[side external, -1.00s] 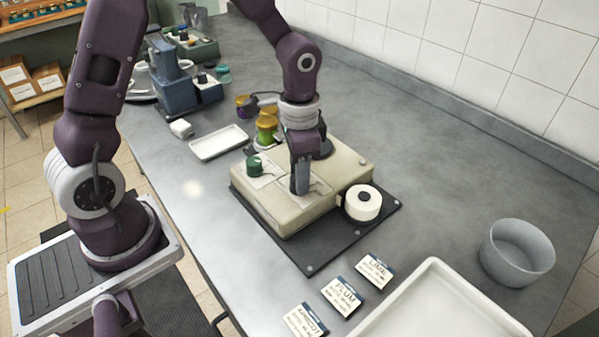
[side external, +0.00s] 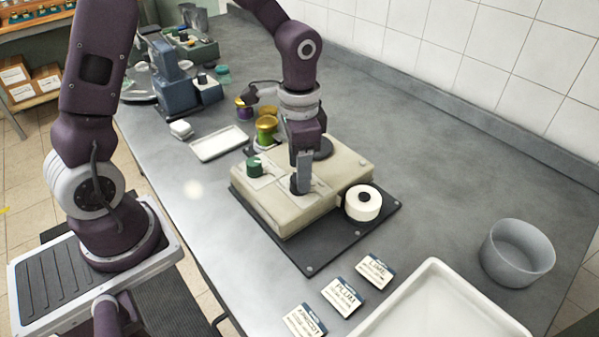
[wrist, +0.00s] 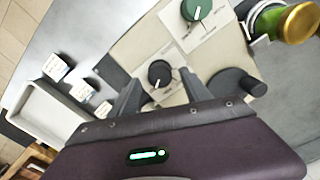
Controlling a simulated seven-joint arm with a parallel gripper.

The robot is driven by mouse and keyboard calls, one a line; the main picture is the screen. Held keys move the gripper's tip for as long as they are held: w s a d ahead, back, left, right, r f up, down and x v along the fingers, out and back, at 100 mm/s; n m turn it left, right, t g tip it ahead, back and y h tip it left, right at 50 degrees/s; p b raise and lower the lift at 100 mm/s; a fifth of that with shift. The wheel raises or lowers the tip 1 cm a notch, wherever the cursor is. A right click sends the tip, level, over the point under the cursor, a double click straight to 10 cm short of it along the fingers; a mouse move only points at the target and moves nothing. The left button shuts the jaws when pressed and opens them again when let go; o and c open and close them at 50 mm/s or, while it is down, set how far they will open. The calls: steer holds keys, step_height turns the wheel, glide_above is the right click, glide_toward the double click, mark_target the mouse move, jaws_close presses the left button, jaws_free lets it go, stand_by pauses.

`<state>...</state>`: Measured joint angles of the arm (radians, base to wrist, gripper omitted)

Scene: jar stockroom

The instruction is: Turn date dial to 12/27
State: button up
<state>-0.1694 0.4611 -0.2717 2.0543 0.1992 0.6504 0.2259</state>
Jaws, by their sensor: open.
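A cream machine (side external: 330,165) carries two dials on pale plates. The green dial (side external: 255,166) is on the left; it also shows in the wrist view (wrist: 196,9) with a white pointer line. The black dial (side external: 297,186) is partly hidden by my gripper (side external: 304,172); in the wrist view this black dial (wrist: 160,73) shows a short white pointer line toward its lower edge. My gripper (wrist: 161,92) is open, with its fingers on either side of the black dial's position, apparently just above it. Plate markings are too small to read.
A white label roll (side external: 362,204) sits at the machine's right on a dark base (side external: 315,258). A gold-lidded jar (side external: 266,128) stands behind. Label cards (side external: 344,297), a white tray (side external: 440,300) and a grey bowl (side external: 517,252) lie to the right. A small tray (side external: 218,143) is left.

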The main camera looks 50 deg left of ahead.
step_height(320, 180, up, 5)
steer(key=shift+r, duration=0.1)
steer(key=s+r+n+t, duration=0.2)
steer(key=s+r, duration=0.3)
steer(key=s, duration=0.4)
steer(key=s+a+r+n+t, duration=0.1)
steer(key=s+r+n+t, duration=0.2)
steer(key=s+r, duration=0.3)
steer(key=s, duration=0.3)
steer(key=shift+t, duration=0.3)
